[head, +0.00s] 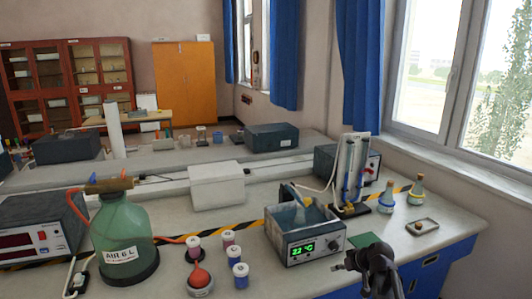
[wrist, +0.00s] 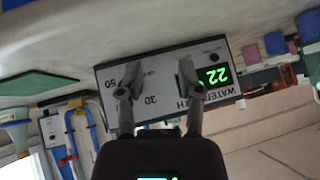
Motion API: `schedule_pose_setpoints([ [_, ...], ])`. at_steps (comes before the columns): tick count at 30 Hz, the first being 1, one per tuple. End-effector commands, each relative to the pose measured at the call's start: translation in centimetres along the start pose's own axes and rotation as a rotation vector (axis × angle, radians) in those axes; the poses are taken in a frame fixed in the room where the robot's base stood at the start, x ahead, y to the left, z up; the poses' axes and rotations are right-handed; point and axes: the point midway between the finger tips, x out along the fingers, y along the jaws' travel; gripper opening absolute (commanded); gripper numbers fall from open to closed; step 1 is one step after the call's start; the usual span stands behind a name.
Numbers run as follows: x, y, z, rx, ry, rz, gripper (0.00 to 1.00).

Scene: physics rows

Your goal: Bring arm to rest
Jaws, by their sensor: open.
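My gripper (head: 374,256) is at the lower right in the head view, in front of the bench's front edge and to the right of the water bath (head: 308,237). In the wrist view my gripper (wrist: 159,78) shows two separated fingers with nothing between them. The picture there is upside down. The water bath's front panel (wrist: 165,88), with a green display reading 22, lies behind the fingers. The display also reads about 22 °C in the head view. I cannot tell the exact gap between fingers and panel.
A green mat (head: 371,259) lies just beside my gripper on the bench (head: 265,275). A small tray (head: 422,227) and two small flasks (head: 386,199) stand at the right. Several capped jars (head: 238,276) and a green bottle (head: 122,240) stand left. Blue drawers (head: 430,274) are below the bench.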

Motion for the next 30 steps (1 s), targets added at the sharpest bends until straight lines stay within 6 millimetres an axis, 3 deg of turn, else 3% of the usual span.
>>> schedule_pose_setpoints([
  [1, 1.1, -1.9, 2.4, 0.017, -0.066, -0.002, 0.47],
  [6, 2.7, -6.0, 8.1, 0.101, -0.283, 0.046, 0.47],
  [12, 3.0, -8.6, 12.6, 0.181, -0.453, 0.142, 0.47],
  [27, 2.2, -11.1, 18.5, 0.292, -0.637, 0.340, 0.47],
  [30, 1.4, -11.2, 17.8, 0.298, -0.641, 0.348, 0.47],
])
